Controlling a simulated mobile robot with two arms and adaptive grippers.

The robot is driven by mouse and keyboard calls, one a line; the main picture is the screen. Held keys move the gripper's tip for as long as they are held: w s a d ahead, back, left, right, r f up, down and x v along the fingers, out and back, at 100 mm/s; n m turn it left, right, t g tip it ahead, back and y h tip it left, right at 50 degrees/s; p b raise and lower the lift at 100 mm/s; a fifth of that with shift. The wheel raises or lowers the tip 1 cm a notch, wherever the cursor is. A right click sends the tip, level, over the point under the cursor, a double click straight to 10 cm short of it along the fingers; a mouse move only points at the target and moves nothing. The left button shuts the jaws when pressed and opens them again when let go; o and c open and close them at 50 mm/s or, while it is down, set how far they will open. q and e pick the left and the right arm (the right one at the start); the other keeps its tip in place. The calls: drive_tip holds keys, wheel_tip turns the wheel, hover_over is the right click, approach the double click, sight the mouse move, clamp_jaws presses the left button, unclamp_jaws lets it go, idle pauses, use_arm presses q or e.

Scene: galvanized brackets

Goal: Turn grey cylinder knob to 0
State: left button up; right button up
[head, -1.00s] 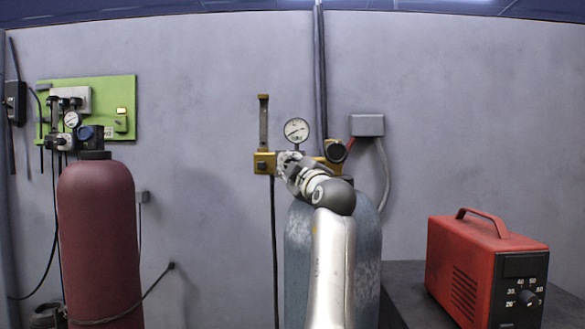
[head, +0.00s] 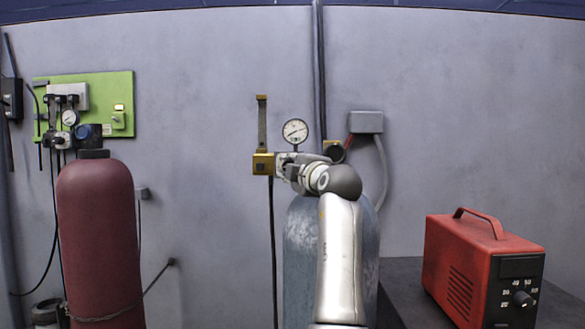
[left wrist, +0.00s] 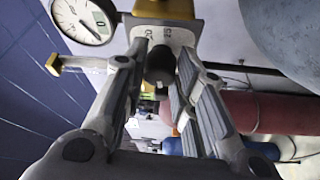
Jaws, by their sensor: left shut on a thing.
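The grey cylinder (head: 302,240) stands in the middle of the head view, partly hidden behind my left arm. Its brass regulator block (head: 263,163) and round white gauge (head: 295,131) sit above it. My left gripper (head: 285,163) is at the regulator, its fingertips mostly hidden in the head view. In the left wrist view, a dark round knob (left wrist: 160,64) lies between the two fingers of my left gripper (left wrist: 161,73), which is shut on it. A pale plate with small marks (left wrist: 165,36) is behind the knob; I cannot read the knob's setting. My right gripper is not in view.
A dark red cylinder (head: 97,230) stands at the left, below a green wall panel (head: 110,92). An upright flow tube (head: 262,125) rises from the brass block. A grey wall box (head: 366,122) is behind. A red machine (head: 480,265) stands on a dark table at right.

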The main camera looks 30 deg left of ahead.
use_arm(q)
drive_tip(key=o, duration=1.1)
drive_tip(key=shift+c, duration=0.2)
drive_tip(key=v, duration=0.7)
drive_tip(key=shift+d, duration=0.25)
drive_tip(key=shift+s+f, duration=0.15)
